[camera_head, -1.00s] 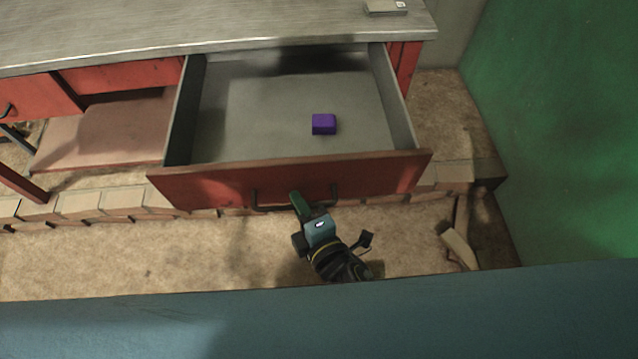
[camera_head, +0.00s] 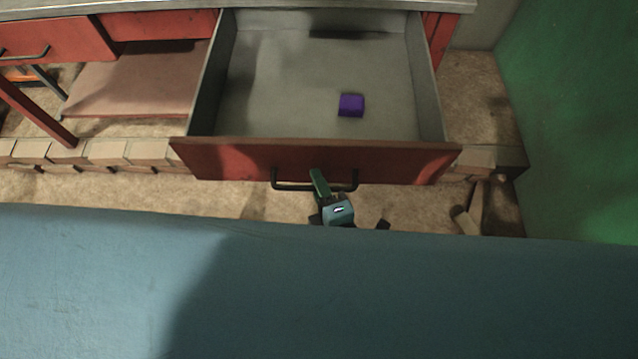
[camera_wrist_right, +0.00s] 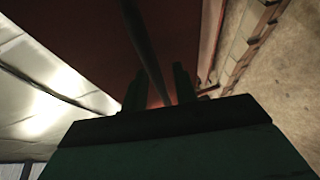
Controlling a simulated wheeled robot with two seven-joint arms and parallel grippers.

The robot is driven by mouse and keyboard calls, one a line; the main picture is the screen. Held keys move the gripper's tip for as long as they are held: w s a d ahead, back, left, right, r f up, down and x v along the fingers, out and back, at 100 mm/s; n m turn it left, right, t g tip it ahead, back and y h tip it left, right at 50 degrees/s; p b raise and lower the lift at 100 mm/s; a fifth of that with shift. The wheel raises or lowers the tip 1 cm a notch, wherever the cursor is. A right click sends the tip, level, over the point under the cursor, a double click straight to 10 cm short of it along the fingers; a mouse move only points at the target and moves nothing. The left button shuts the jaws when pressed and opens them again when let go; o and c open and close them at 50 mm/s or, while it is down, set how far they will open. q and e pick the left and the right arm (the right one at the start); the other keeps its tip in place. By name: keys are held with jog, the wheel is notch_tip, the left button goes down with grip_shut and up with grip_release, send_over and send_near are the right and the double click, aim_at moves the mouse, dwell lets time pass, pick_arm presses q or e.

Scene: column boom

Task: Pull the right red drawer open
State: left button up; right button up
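The right red drawer (camera_head: 230,160) is pulled far out from under the grey worktop, and its grey inside shows in the head view. Its dark bar handle (camera_head: 290,186) is on the red front. My right gripper (camera_head: 316,180) is at the middle of this handle; most of its arm is hidden. In the right wrist view the handle bar (camera_wrist_right: 148,50) runs between the two fingers of my right gripper (camera_wrist_right: 160,88), which are closed around it. The red drawer front (camera_wrist_right: 80,35) shows behind the bar. My left gripper is not in view.
A purple block (camera_head: 351,105) lies in the drawer. Another red drawer (camera_head: 50,42) is at the left and looks shut. A row of bricks (camera_head: 110,152) runs along the floor below. A green wall (camera_head: 575,120) stands at the right, a little apart from the drawer.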

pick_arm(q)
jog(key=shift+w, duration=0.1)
pick_arm(e)
jog(key=shift+s, duration=0.1)
jog(key=shift+s+d, duration=0.15)
jog(key=shift+s, duration=0.1)
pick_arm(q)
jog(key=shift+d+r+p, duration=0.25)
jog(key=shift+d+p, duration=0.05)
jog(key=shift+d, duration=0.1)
pick_arm(e)
jog(key=v, duration=1.2)
jog(key=shift+s+r, duration=0.15)
jog(key=shift+s, duration=0.15)
jog(key=shift+d, duration=0.1)
